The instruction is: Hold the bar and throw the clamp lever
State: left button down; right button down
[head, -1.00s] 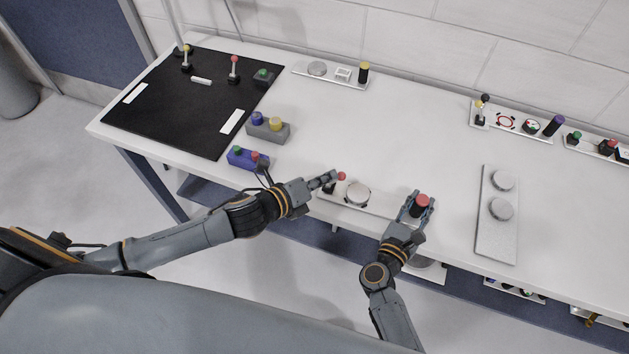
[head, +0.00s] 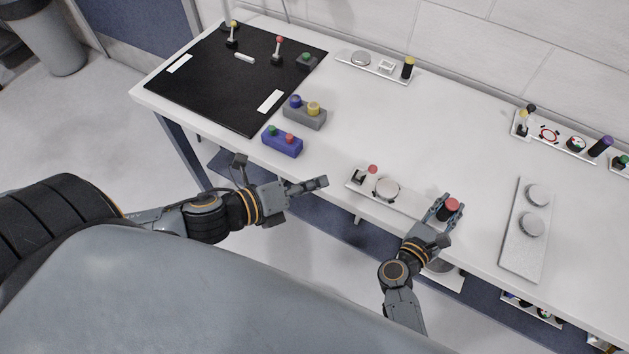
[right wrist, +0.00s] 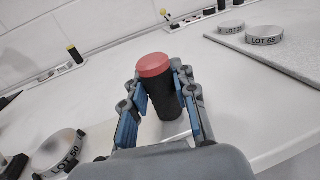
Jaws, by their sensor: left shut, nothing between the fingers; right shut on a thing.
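The bar, a black upright cylinder with a red top (head: 451,205), stands at the right end of a pale plate by the table's front edge. My right gripper (head: 440,209) is shut around it; the right wrist view shows the bar (right wrist: 160,93) between the blue-padded fingers. Its foot is partly hidden there. The clamp lever, with a red knob (head: 372,169) and dark base, stands at the plate's left end and leans right. My left gripper (head: 322,183) is shut and empty, left of the lever and apart from it.
A round disc (head: 387,188) sits on the plate between lever and bar. A blue button box (head: 282,142) and a grey one (head: 304,114) stand at left, beside a black mat (head: 225,85). A slab with two discs (head: 516,250) lies at right. The table's middle is clear.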

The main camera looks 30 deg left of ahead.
dwell(0.3)
jog(key=c, duration=1)
grip_release()
